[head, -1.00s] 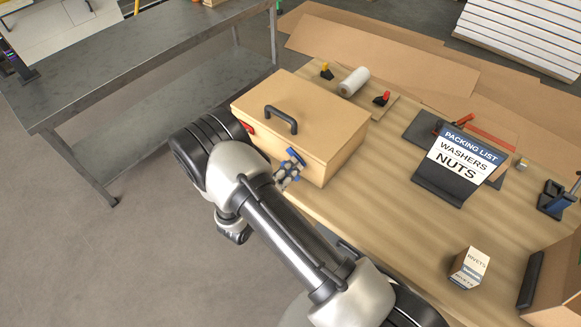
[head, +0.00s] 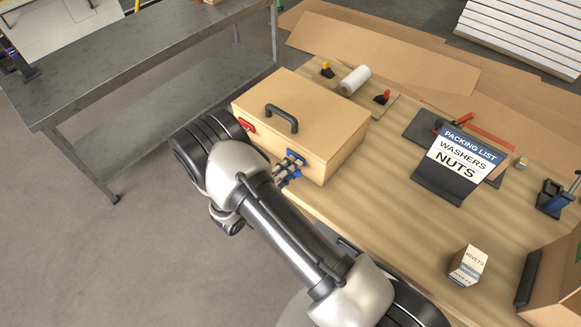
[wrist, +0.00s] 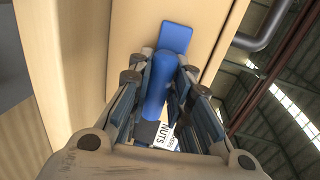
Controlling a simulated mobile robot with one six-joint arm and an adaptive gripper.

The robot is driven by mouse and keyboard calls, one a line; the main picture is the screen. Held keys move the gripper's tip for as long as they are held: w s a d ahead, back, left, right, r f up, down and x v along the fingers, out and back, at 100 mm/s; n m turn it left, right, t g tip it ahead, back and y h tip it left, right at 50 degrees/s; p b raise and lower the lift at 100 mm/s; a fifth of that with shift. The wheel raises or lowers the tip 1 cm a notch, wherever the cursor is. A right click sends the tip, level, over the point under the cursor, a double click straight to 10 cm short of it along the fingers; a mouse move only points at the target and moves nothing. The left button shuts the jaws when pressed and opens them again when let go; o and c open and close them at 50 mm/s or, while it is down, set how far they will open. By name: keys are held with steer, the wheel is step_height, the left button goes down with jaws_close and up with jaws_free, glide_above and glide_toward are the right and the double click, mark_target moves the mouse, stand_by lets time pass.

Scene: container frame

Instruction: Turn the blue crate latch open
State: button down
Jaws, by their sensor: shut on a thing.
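The wooden crate (head: 330,125) stands closed on the bench, with a black handle on its lid. The blue latch (wrist: 176,38) is on the crate's front face; in the wrist view its mounting plate and rounded lever show clearly. It also shows in the head view (head: 297,153), partly covered by my gripper. My gripper (wrist: 162,80) is shut on the lever, with a finger on each side of it. In the head view my gripper (head: 287,167) is small at the crate's front, and my arm hides part of that face.
A red latch (head: 246,125) sits on the crate's front, left of the blue one. A packing list stand (head: 462,155), a rivets box (head: 468,266) and a white roll (head: 354,80) are on the bench. A grey metal table (head: 130,60) stands at the left.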

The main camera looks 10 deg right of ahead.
steer(key=shift+f, duration=0.2)
steer(key=c, duration=1.5)
jaws_free()
steer(key=shift+r, duration=0.1)
steer(key=shift+a, duration=0.1)
steer(key=v, duration=1.2)
